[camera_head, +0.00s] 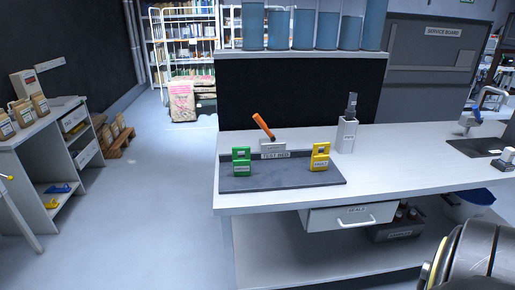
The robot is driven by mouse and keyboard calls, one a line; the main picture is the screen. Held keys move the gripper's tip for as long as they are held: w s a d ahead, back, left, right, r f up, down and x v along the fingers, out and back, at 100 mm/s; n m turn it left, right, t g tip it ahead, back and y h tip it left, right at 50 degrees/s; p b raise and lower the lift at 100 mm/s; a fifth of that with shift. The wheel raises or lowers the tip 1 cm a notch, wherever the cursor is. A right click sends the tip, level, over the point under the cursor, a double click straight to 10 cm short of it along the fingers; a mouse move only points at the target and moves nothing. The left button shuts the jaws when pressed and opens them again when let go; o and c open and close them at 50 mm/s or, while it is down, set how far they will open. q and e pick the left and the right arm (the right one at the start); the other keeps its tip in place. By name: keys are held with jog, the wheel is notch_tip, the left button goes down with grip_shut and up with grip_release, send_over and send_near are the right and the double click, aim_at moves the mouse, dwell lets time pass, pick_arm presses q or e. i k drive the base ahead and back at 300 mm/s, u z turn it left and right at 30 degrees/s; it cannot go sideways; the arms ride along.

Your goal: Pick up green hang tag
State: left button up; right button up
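The green hang tag (241,161) stands upright at the left part of a dark grey mat (285,179) on the white workbench. It has a hole near its top and a pale label on its front. A yellow hang tag (320,156) of similar shape stands at the right part of the mat. Neither of my grippers is in view. A dark rounded link of mine fills the bottom right corner.
An orange-handled tool (263,127) leans in a pale labelled block (273,147) behind the tags. A white holder (346,135) stands to the right. A drawer (350,217) sticks out below the bench top (420,160). Floor (150,215) is clear to the left.

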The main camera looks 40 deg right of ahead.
aim_at(241, 166)
jog(key=z, duration=1.35)
jog(key=i, duration=1.2)
jog(key=z, duration=0.9)
